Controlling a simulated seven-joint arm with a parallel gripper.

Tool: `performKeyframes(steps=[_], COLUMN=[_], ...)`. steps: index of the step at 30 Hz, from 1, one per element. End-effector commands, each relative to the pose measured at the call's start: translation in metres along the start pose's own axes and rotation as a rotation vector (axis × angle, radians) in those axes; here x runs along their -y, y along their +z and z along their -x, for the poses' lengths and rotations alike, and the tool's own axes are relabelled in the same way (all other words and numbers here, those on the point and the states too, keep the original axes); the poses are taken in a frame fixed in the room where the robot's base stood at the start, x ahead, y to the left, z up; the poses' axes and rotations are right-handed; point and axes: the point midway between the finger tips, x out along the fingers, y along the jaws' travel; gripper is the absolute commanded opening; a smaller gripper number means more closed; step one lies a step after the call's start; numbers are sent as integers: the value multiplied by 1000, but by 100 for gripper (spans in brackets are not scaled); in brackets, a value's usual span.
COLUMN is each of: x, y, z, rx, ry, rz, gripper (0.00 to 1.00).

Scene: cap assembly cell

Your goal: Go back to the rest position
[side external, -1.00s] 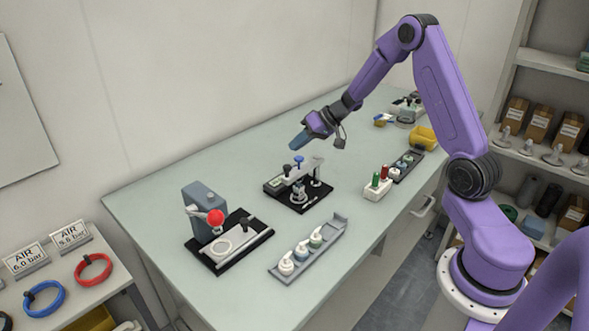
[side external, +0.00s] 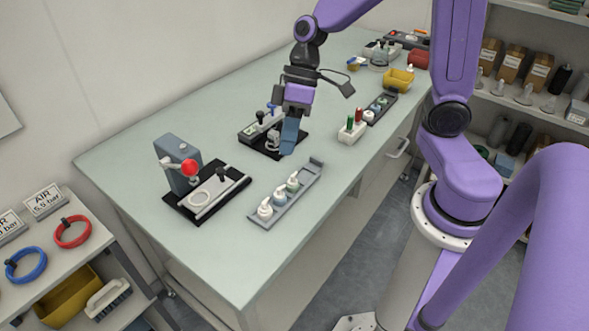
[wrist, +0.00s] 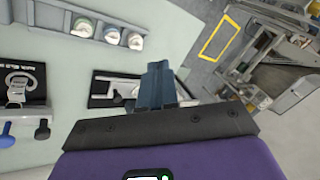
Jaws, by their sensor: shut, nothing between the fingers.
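My gripper (side external: 289,138) hangs over the table, its blue-grey fingers pointing down. In the side view it is in front of the black-based fixture with the blue knob (side external: 258,130) and partly hides it. The fingers are together with nothing between them. In the wrist view the shut fingers (wrist: 160,82) show at the middle, over a black-based fixture (wrist: 105,90). I cannot tell the exact height above the table.
A grey tray with several white-capped bottles (side external: 285,197) lies near the table's front edge. A press with a red ball (side external: 185,172) stands at left. A white block with red and green pegs (side external: 351,131) and a yellow bin (side external: 398,80) are at right. Bare table (side external: 190,265) lies in front.

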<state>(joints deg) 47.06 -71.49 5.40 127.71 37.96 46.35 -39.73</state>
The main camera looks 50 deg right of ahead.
Motion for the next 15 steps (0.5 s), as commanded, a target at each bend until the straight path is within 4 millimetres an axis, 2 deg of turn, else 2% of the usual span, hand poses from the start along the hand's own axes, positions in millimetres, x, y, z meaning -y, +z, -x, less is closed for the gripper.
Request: performKeyframes(steps=[1, 3, 6, 12, 15], x=[16, 32, 49, 62, 62], y=[15, 37, 68, 121, 137], z=[-1, -3, -2, 5, 9], rx=[44, 106, 178, 267, 280], ry=[16, 46, 103, 237, 294], rz=[47, 99, 176, 324, 380], gripper=[0, 0, 0, 0, 0])
